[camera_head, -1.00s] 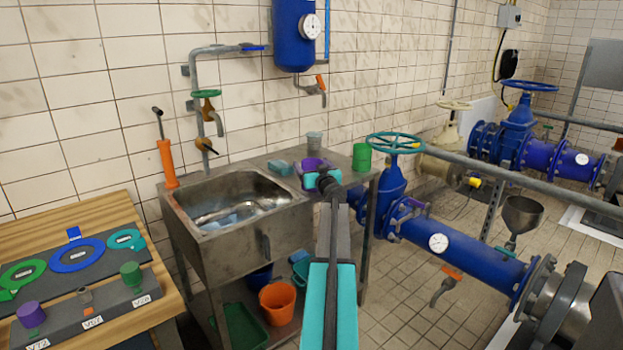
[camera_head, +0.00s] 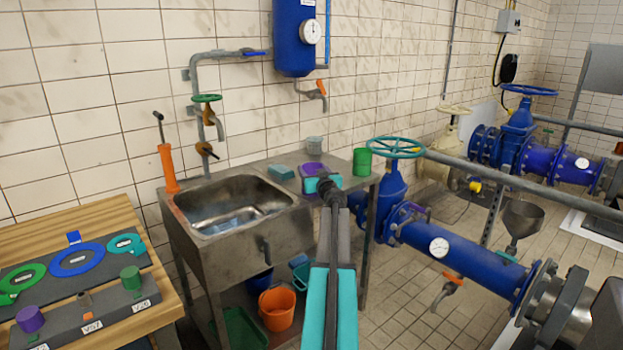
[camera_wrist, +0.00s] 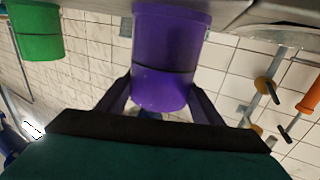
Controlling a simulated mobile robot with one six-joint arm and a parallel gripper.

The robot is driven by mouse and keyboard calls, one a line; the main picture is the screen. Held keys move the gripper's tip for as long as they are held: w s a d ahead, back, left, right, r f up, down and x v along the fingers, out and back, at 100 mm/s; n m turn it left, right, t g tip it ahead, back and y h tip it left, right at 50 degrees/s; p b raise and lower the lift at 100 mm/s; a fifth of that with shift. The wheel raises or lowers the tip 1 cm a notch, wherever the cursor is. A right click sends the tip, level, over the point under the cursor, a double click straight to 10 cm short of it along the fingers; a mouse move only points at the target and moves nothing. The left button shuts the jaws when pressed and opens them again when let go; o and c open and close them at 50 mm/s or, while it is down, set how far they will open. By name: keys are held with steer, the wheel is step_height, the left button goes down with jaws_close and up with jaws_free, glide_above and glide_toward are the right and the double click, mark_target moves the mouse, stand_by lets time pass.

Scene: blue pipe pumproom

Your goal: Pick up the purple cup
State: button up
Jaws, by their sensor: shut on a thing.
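My gripper (camera_head: 323,184) is at the cup's near side. In the wrist view, which looks upside down, the dark fingers of my gripper (camera_wrist: 160,98) lie on either side of the purple cup (camera_wrist: 168,52) and are shut on it. The cup's end away from my palm is close to the grey counter edge; I cannot tell whether it touches.
A green cup (camera_head: 362,161) stands on the counter to the right and shows in the wrist view (camera_wrist: 36,34). A blue block (camera_head: 281,172) lies to the left. A teal valve wheel (camera_head: 398,147) rises at the right.

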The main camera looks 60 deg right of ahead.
steer(key=shift+r, duration=0.1)
steer(key=s+a+r+b, duration=0.1)
steer(key=s+a+r, duration=0.1)
steer(key=s, duration=0.5)
steer(key=s+a+r+b, duration=0.1)
steer(key=s+a+r, duration=0.1)
steer(key=s+a, duration=0.3)
steer(key=shift+s+a+r, duration=0.25)
steer(key=shift+s+r, duration=0.15)
steer(key=shift+s, duration=0.7)
